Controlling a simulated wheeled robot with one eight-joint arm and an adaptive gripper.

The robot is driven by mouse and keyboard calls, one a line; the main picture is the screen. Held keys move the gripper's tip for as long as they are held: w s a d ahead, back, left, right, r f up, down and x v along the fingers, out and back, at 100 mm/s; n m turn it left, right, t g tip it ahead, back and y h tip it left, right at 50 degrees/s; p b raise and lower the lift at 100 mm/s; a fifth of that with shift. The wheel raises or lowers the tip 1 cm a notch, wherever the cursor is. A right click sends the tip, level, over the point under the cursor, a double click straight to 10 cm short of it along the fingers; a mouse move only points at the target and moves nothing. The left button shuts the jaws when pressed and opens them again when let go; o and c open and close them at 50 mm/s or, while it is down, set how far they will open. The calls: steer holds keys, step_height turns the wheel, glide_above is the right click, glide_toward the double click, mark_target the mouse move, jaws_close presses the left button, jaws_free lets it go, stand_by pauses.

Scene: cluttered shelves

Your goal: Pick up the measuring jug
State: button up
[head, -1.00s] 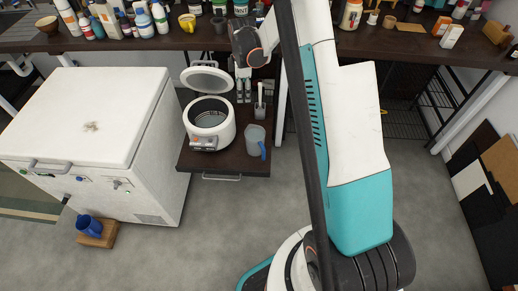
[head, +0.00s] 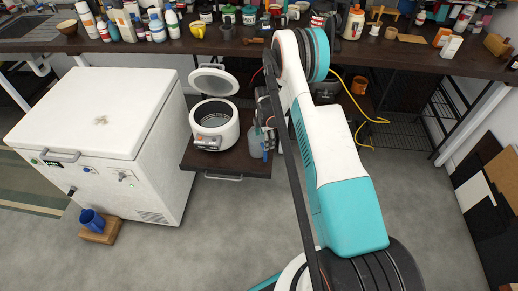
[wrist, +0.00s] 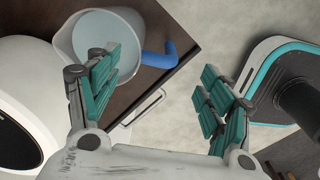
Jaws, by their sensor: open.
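The measuring jug (head: 254,148) is translucent with a blue handle. It stands on the dark pull-out board, partly hidden by my arm in the head view. In the wrist view the jug (wrist: 80,42) is at the upper left, and its blue handle (wrist: 162,57) points right. My gripper (wrist: 160,80) is open, with nothing between its teal finger pads. The left finger overlaps the jug's near side in the wrist view; I cannot tell whether they touch. The right finger is over the floor, clear of the handle.
A white cooker (head: 214,126) with its lid raised stands left of the jug on the pull-out board (head: 225,163). A white chest freezer (head: 100,115) is further left. A crowded counter (head: 215,42) runs behind.

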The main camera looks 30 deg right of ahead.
mark_target(260, 147)
step_height(260, 147, down, 9)
steer(key=b, duration=0.3)
steer(key=shift+w+a+r+b, duration=0.1)
steer(key=shift+w+r+b, duration=0.1)
steer(key=shift+b, duration=0.1)
steer(key=shift+s+r, duration=0.1)
jaws_close()
